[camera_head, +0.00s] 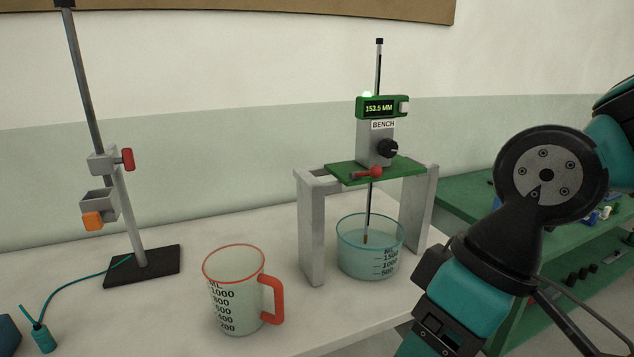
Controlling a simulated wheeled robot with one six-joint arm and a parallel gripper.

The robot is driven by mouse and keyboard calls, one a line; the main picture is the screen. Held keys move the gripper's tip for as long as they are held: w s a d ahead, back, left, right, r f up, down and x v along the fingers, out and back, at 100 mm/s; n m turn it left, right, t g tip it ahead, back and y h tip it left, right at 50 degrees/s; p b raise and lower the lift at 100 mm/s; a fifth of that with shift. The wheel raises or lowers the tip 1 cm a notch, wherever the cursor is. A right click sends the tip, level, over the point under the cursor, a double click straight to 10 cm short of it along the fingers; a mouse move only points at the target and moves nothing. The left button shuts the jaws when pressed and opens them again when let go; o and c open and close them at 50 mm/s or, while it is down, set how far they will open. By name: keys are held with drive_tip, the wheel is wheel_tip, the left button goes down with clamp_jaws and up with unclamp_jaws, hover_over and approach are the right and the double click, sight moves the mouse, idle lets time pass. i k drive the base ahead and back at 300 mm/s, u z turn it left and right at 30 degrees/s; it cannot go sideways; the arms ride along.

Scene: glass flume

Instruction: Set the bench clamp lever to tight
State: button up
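The bench clamp lever (367,174) is a small red lever with a rounded knob, at the front of a green plate (345,172). It lies roughly level, across the plate's front edge. I cannot read any tight or loose marking by it. Above it stands a grey block with a BENCH label (383,125), a black knob (387,149) and a green display (381,107) reading 153.5 MM. My arm is at the right, apart from the lever. My gripper's fingers do not show.
A grey frame (312,235) carries the plate over a clear beaker (370,250), with a thin rod reaching into it. A red-handled measuring jug (235,285) stands front left of it. A clamp stand (130,200) is farther left. Green shelving (480,205) is behind my arm.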

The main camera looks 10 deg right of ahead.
sight(375, 172)
drive_tip(key=z, duration=1.35)
drive_tip(key=k, duration=0.35)
drive_tip(key=u, duration=1.2)
